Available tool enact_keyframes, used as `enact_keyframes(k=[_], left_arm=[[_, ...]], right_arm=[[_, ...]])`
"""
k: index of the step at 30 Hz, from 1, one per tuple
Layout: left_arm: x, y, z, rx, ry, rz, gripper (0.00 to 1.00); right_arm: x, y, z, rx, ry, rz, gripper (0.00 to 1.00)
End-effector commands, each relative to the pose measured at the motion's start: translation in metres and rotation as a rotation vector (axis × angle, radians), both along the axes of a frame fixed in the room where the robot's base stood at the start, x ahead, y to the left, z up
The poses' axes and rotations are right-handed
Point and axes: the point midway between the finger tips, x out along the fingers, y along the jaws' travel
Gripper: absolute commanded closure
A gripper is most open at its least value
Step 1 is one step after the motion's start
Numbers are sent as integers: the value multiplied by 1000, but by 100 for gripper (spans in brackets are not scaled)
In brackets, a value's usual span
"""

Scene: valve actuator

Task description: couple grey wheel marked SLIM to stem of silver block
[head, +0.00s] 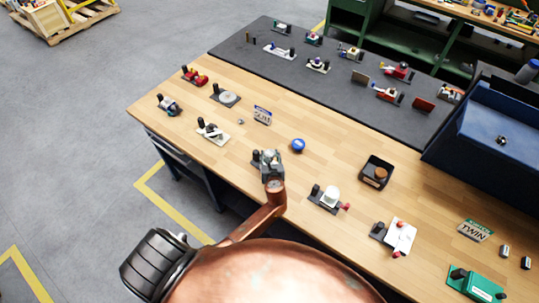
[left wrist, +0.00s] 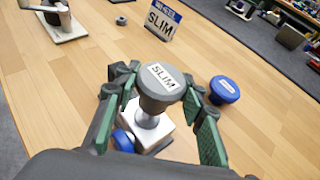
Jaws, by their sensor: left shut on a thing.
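The grey wheel (left wrist: 162,80) with a SLIM label on its top is between the fingers of my left gripper (left wrist: 160,88) in the left wrist view. The gripper is shut on it. The silver block (left wrist: 155,135), with a blue part at its left side, is directly below the wheel. A pale narrow neck shows between wheel and block; I cannot tell whether the wheel is seated on the stem. In the head view my left gripper (head: 268,165) hides most of the block. My right gripper is not in view.
A blue wheel (head: 298,145) lies just right of the gripper. A SLIM sign (head: 263,115) and a small grey knob (head: 241,121) stand behind. A fixture with a white base (head: 213,132) is to the left; a dark tray (head: 377,173) is to the right. Bare wood lies between.

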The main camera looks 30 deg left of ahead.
Motion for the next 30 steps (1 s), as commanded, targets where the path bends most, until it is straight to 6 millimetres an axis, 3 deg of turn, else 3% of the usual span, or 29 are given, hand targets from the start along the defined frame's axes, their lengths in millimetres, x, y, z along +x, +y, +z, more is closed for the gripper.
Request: enact_keyframes(k=[30], left_arm=[[0, 0, -19, 0, 0, 0, 88]], right_arm=[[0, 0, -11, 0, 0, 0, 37]])
